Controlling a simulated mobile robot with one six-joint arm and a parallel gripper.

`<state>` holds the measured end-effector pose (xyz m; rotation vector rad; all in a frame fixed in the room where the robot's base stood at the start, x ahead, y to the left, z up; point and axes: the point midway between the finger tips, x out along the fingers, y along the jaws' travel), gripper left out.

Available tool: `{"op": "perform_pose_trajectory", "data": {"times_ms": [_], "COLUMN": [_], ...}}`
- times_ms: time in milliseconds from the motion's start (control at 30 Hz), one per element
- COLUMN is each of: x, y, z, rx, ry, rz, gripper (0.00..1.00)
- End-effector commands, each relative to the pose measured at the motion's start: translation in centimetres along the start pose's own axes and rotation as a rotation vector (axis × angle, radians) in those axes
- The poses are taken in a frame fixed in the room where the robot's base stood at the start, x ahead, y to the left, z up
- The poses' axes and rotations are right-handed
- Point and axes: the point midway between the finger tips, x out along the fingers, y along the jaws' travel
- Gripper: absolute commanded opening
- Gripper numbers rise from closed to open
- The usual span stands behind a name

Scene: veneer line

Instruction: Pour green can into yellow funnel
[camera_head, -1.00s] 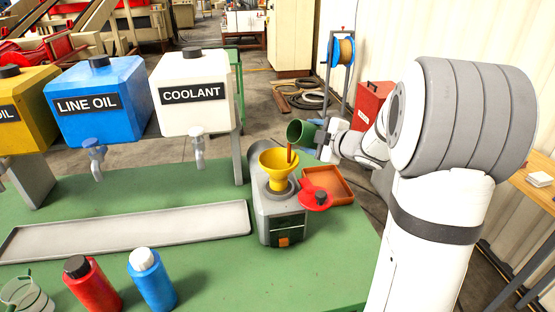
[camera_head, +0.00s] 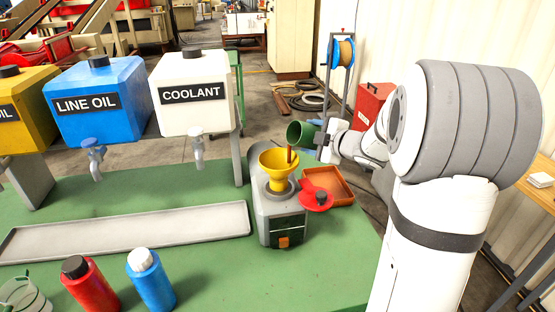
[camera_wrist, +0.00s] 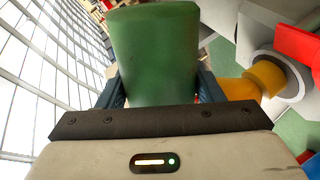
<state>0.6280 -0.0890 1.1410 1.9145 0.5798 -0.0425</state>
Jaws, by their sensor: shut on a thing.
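The green can (camera_head: 299,134) is held tilted on its side, its open mouth facing left, above and slightly right of the yellow funnel (camera_head: 276,163). A thin reddish-brown stream (camera_head: 290,155) runs from the can's mouth down into the funnel. The funnel stands upright in the top of a grey machine (camera_head: 277,215). My gripper (camera_head: 325,140) is shut on the can from the right. In the wrist view the can (camera_wrist: 152,55) sits between both fingers, and part of the funnel (camera_wrist: 268,78) shows to its right. The liquid level inside the can is hidden.
Coolant (camera_head: 196,93) and line oil (camera_head: 98,102) tanks with taps stand left. A red bottle (camera_head: 91,285) and blue bottle (camera_head: 151,279) stand in front.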

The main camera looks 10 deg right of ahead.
Motion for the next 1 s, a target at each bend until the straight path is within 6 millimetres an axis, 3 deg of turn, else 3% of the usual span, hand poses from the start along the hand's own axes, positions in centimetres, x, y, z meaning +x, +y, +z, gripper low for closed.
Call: {"op": "perform_pose_trajectory", "data": {"times_ms": [1000], "x": [0.03], "y": [-0.08], "z": [0.01], "rx": [-0.049], "ry": [-0.016], "rz": [0.002], "gripper": [0.27]}}
